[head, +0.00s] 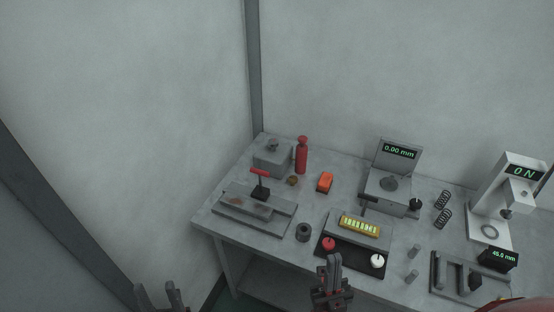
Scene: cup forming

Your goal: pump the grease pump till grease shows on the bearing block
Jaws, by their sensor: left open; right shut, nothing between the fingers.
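No part is labelled as the grease pump or the bearing block, so I cannot tell for sure which they are. A red-handled lever on a small black block (260,192) stands on a flat grey plate (233,211) at the table's left. A reddish-brown patch shows on that plate; I cannot tell whether it is grease. A red bottle-like cylinder (302,158) and a grey box with a knob on top (270,158) stand behind. My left gripper (160,292) is open and empty at the bottom left, off the table. My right gripper (334,260) is shut and empty, in front of a black panel.
An orange object (325,182), a dark ring (303,232), a gauge reading 0.00 mm (398,152), springs (443,208) and a white press (490,215) fill the table. Walls stand behind.

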